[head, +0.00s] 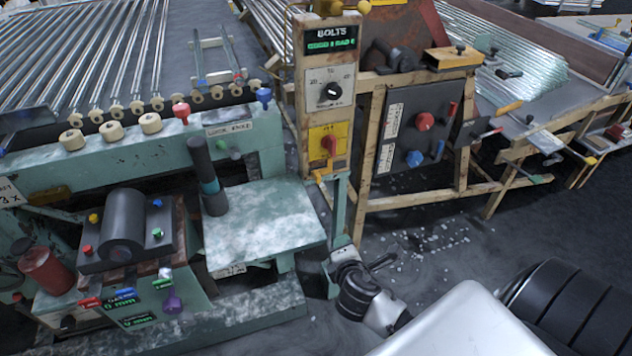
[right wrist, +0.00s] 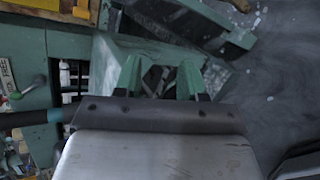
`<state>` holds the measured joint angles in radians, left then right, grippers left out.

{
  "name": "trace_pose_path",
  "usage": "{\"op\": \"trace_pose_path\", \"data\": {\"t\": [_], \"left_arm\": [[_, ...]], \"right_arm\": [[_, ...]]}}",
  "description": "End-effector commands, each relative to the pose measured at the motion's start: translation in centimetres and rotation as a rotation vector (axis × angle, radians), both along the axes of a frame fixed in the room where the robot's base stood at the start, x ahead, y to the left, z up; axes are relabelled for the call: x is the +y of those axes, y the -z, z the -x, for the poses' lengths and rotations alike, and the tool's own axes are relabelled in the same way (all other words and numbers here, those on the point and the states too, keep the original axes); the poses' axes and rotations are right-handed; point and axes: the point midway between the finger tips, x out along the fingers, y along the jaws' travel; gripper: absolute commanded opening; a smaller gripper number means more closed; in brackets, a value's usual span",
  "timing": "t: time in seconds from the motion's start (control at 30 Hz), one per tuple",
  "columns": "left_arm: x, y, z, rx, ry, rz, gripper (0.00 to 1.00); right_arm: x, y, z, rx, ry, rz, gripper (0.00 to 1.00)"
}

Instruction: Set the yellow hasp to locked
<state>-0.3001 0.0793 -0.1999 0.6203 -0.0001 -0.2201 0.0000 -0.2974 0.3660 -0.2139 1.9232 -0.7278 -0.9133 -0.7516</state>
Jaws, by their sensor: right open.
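A small yellow piece that looks like the hasp (head: 322,175) sits at the bottom edge of the BOLTS panel, below a yellow plate (head: 316,144) with a red knob (head: 329,146). It is too small to tell its exact position. My right arm comes in from the lower right of the head view, and its gripper is low, below and apart from the panel. In the right wrist view my right gripper (right wrist: 160,80) has two green-and-dark fingers spread apart with nothing between them. My left gripper is not in view.
The green machine bench (head: 265,225) stands left of the panel's post, with a dark upright lever (head: 206,175) on it. A wooden frame with a dark control board (head: 410,125) stands right of the panel. Open floor (head: 440,245) with scattered shards lies in front of that frame.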

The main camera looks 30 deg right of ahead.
Motion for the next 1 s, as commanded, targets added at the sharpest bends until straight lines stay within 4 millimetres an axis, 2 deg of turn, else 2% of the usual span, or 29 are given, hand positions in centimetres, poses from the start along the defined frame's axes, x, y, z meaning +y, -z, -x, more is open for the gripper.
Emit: {"op": "trace_pose_path", "data": {"t": [0.03, 0.2, 0.4, 0.53, 0.63, 0.77, 1.0], "left_arm": [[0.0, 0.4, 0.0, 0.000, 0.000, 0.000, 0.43], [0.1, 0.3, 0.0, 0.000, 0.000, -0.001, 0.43], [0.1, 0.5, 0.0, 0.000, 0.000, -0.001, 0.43], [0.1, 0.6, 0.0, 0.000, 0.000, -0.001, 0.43], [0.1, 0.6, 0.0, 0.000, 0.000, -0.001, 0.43], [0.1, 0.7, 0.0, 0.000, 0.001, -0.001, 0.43], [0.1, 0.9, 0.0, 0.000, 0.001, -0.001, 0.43]], "right_arm": [[-0.2, -1.0, -0.4, -0.019, -0.017, 0.050, 0.40], [-1.6, -2.7, -3.7, -0.017, -0.205, 0.431, 0.40], [-2.5, -4.6, -6.9, 0.009, -0.396, 0.888, 0.40], [-2.7, -5.3, -8.3, 0.035, -0.483, 1.125, 0.40], [-2.8, -5.5, -9.0, 0.047, -0.515, 1.216, 0.40], [-3.0, -5.6, -10.2, 0.049, -0.520, 1.235, 0.40], [-4.1, -5.6, -14.5, 0.049, -0.518, 1.230, 0.40]]}}
